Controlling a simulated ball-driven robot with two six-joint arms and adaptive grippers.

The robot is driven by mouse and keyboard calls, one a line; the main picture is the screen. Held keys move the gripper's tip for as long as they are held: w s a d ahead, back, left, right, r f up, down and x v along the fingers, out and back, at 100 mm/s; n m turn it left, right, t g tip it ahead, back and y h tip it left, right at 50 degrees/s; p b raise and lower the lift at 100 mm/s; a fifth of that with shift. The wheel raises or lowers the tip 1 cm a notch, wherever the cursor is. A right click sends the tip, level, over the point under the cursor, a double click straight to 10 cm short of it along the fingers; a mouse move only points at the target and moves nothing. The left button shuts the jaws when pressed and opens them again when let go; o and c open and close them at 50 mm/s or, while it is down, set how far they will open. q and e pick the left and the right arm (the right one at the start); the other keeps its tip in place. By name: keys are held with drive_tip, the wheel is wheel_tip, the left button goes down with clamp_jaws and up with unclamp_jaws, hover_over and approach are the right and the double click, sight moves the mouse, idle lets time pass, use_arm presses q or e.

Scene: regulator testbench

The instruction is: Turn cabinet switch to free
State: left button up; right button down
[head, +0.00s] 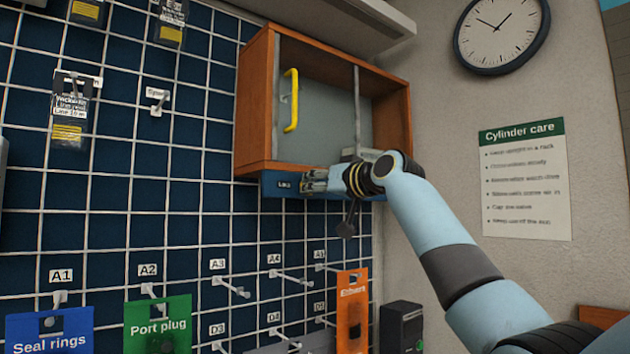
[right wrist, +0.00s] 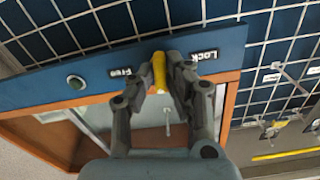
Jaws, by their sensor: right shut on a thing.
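The cabinet (head: 254,100) is a wooden box with a grey sliding-type front and a yellow handle (head: 291,100), mounted high on the wall grid. A blue panel (head: 272,184) runs under it. In the right wrist view, the blue panel (right wrist: 40,90) carries the words "Free" and "Lock", with the yellow switch lever (right wrist: 159,70) between them. My right gripper (head: 312,184) is at this panel, its fingers (right wrist: 161,78) shut on the lever from both sides. The fingers partly hide the lever, and its exact setting is hard to tell. My left gripper is out of view.
Below the cabinet, grid hooks (head: 231,287) stick out, and an orange tag (head: 352,310) hangs near a black box (head: 401,325). A clock (head: 501,32) and poster (head: 525,180) are on the right wall.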

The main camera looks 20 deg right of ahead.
drive_tip(key=shift+m+p, duration=0.6)
drive_tip(key=shift+m, duration=2.9)
drive_tip(key=c, duration=1.3)
unclamp_jaws()
drive_tip(key=shift+c, duration=0.2)
drive_tip(key=shift+s, duration=0.1)
drive_tip(key=v, duration=1.1)
drive_tip(key=shift+s+d, duration=0.15)
drive_tip(key=shift+s, duration=0.25)
